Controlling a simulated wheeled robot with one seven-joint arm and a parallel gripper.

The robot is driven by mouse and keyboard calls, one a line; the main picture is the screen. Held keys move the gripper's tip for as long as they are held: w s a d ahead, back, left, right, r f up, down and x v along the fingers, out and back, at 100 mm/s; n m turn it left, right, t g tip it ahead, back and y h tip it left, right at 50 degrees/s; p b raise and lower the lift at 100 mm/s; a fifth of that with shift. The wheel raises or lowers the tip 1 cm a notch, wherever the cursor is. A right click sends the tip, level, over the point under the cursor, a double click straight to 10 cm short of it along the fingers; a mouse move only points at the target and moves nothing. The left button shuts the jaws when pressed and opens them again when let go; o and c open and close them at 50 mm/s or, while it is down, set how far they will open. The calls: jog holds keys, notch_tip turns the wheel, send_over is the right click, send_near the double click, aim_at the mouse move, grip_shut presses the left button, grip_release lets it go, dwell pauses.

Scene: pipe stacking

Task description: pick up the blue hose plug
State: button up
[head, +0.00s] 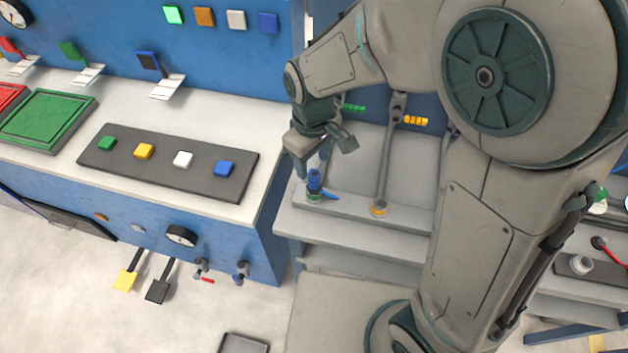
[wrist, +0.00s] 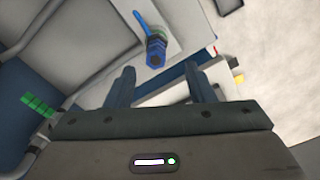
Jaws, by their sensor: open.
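The blue hose plug (head: 314,181) stands upright on a green-ringed fitting on the grey ledge in the head view, with a blue lever (head: 329,193) at its side. In the wrist view the blue hose plug (wrist: 156,48) shows beyond the fingertips, between their lines. My gripper (head: 313,170) hangs just above the plug in the head view. In the wrist view my gripper (wrist: 160,72) has its two fingers wide apart with nothing between them. The exact gap between fingers and plug is hard to tell.
A second pipe with a yellow-ringed base (head: 379,208) stands right of the plug on the same ledge. A white-topped counter (head: 262,160) with a grey button panel (head: 128,170) is at the left. Light open floor (head: 70,290) lies at the front left.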

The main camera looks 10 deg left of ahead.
aim_at(314, 173)
jog(key=shift+w+f+p, duration=0.2)
jog(key=shift+f+p, duration=0.05)
jog(key=shift+f, duration=1.45)
jog(key=shift+w+f+p, duration=0.15)
jog(key=shift+f+p, duration=0.05)
jog(key=shift+f, duration=1.5)
grip_shut()
